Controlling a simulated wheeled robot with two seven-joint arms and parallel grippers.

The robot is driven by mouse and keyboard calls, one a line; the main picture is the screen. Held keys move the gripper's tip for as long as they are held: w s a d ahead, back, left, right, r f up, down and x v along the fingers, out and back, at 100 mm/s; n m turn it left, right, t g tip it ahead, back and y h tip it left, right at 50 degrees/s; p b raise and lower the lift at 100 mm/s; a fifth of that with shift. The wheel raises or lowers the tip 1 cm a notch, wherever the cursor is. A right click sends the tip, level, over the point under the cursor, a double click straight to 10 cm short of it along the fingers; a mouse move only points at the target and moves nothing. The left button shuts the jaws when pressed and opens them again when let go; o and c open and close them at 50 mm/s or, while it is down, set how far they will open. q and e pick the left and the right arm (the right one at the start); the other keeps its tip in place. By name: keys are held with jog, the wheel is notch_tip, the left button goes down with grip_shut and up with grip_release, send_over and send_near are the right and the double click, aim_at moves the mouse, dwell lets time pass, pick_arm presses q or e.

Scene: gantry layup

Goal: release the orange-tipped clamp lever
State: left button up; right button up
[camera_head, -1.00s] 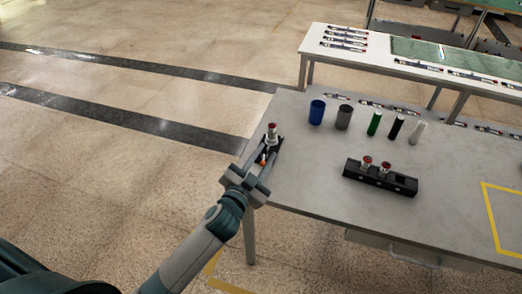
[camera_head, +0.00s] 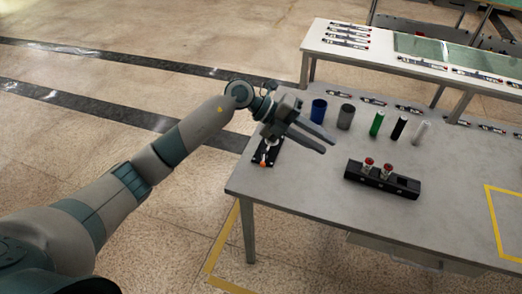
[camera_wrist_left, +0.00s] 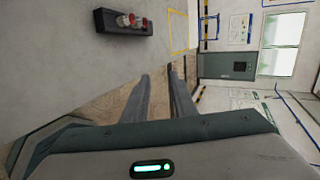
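The clamp is a small dark base plate (camera_head: 275,155) at the left corner of the grey table. Its orange-tipped lever (camera_head: 263,162) shows at the near end of the plate, just below my left gripper (camera_head: 330,146) in the head view. The gripper body hides the far part of the clamp, and I cannot tell the lever's exact angle. My left gripper is raised above the table, its fingers pointing right and apart from the clamp. The fingers, also in the left wrist view (camera_wrist_left: 158,75), have an empty gap between them. My right gripper is out of view.
A black block (camera_head: 382,180) with two red-topped pieces stands on the table (camera_head: 310,190). Blue (camera_head: 318,111), grey, green, black and white cylinders stand in a row behind. A white table (camera_head: 375,52) with several small parts is farther back. The front-left tabletop is clear.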

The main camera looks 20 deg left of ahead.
pick_arm(q)
jog(key=w+a+n+y, duration=0.1)
jog(key=a+y, duration=0.4)
jog(key=a, duration=0.5)
jog(key=w+a+y, duration=0.4)
jog(key=a+y, duration=0.1)
jog(key=a, duration=0.6)
jog(key=shift+w+f+n+g, duration=0.15)
jog(key=shift+w+n+g, duration=0.15)
jog(key=shift+w+n, duration=0.1)
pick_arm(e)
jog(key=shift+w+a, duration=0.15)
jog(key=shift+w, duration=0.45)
pick_arm(q)
jog(key=shift+f, duration=0.1)
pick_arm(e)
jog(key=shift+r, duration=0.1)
